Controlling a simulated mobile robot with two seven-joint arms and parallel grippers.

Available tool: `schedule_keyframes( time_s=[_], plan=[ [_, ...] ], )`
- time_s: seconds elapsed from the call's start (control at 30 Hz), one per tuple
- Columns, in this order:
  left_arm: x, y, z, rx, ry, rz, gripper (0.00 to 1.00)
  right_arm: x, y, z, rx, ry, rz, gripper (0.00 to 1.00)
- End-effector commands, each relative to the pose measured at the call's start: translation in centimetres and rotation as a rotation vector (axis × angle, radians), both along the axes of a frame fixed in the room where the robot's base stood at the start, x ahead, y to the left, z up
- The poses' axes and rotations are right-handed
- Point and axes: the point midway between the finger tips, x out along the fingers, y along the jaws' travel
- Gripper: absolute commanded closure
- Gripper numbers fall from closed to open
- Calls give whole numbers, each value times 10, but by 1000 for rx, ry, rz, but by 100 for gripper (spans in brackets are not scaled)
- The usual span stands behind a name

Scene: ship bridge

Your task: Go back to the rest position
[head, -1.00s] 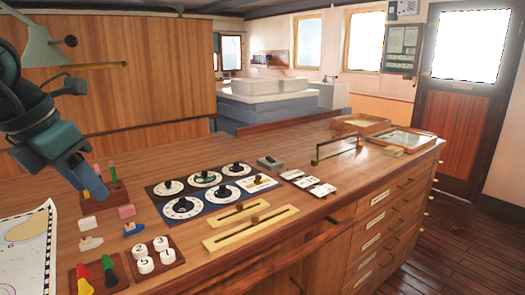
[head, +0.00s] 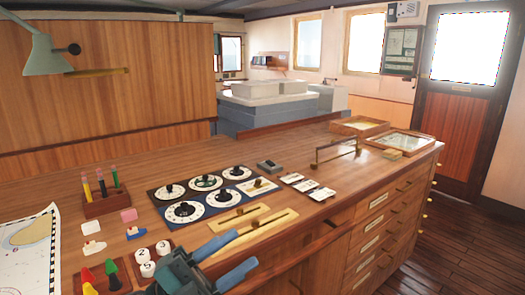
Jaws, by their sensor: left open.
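My left gripper (head: 246,248) is low in the head view, at the front edge of the wooden counter (head: 320,208). Its two blue-tipped fingers point right and stand apart, with nothing between them. It hides part of the tray with white numbered discs (head: 144,253) and part of the lower brass slider (head: 268,225). I cannot tell whether it touches the counter. My right gripper does not show.
A pencil holder (head: 107,205), a chart (head: 27,245), coloured cones (head: 112,267) and small boat blocks (head: 93,247) lie on the left. The dial panel (head: 207,194) is in the middle. A brass rail (head: 338,148) and shallow display boxes (head: 400,143) stand on the right.

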Motion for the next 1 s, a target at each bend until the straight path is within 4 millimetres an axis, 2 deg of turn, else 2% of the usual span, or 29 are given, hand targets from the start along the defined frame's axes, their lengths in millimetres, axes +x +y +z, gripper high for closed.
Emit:
schedule_keyframes(
  time_s=[0.03,0.13,0.23,0.3,0.4,0.5,0.6,0.7,1.0],
  plan=[
    [5,9,-21,-80,146,73,57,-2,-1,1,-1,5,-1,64],
    [14,31,-71,-206,437,229,57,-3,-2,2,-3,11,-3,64],
    [6,54,-138,-296,747,388,57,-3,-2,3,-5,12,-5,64],
    [-12,69,-187,-338,961,489,57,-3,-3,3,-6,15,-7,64],
    [-46,82,-245,-371,1220,599,57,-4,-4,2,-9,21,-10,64],
    [-83,90,-287,-385,1419,675,57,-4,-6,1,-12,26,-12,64],
    [-111,93,-312,-388,1551,723,57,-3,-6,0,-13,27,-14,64],
    [-126,95,-325,-386,1619,746,57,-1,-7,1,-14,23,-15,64],
    [-131,95,-328,-386,1638,752,57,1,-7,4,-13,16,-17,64]
  ],
)
